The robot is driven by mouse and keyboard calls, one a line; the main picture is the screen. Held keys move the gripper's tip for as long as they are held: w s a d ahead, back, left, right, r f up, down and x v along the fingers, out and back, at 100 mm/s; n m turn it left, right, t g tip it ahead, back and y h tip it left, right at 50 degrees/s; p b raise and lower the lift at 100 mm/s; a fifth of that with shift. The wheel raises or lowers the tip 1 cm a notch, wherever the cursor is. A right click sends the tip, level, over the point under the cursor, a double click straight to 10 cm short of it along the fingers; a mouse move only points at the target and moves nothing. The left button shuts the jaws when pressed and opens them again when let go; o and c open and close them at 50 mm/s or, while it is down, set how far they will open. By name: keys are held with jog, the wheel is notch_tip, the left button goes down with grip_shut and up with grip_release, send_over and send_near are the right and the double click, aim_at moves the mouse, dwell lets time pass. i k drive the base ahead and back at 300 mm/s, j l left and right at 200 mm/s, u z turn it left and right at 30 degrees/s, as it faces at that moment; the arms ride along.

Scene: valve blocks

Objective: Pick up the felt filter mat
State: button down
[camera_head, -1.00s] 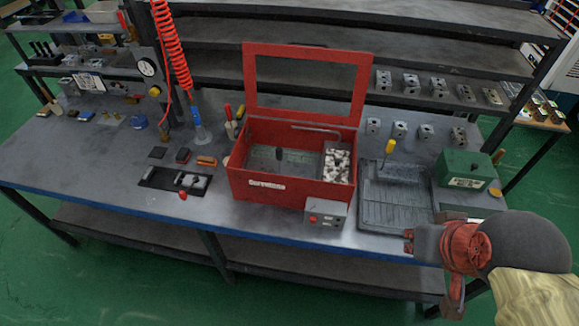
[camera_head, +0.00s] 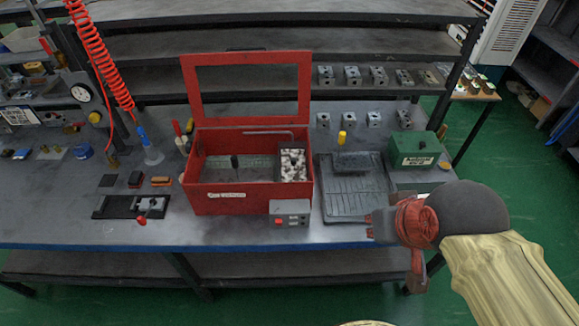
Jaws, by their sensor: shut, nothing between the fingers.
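I cannot tell for certain which thing is the felt filter mat. A speckled black-and-white block (camera_head: 292,163) lies in the right part of the open red washer box (camera_head: 240,204). A small flat dark square (camera_head: 107,181) lies on the bench left of the box. Either could be it; both are small in view. My gripper (camera_head: 372,227) is at the bench's front edge, low and right of the box, just in front of the grey ribbed tray. It is shut and empty, apart from both pieces. Its fingers are small and partly hard to make out.
The grey ribbed tray (camera_head: 352,205) stands right of the red box, with a yellow-handled tool at its back. A grey switch box (camera_head: 290,215) sits at the box's front. A green box (camera_head: 413,150) stands at right. The raised red lid frame (camera_head: 305,92) stands behind the box.

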aim_at(293, 162)
jog(key=j+z, duration=0.1)
jog(key=z, duration=0.35)
jog(key=j+z, duration=0.25)
jog(key=j, duration=0.25)
jog(key=k+j+z, duration=0.1)
jog(key=j+z, duration=0.15)
jog(key=j, duration=0.25)
jog(key=k+j+z, duration=0.1)
jog(key=j+z, duration=0.15)
jog(key=j, duration=0.25)
jog(key=k+j, duration=0.1)
jog(key=j, duration=0.3)
jog(key=k+j, duration=0.15)
jog(key=j, duration=0.3)
jog(key=k+j+z, duration=0.1)
jog(key=j, duration=0.3)
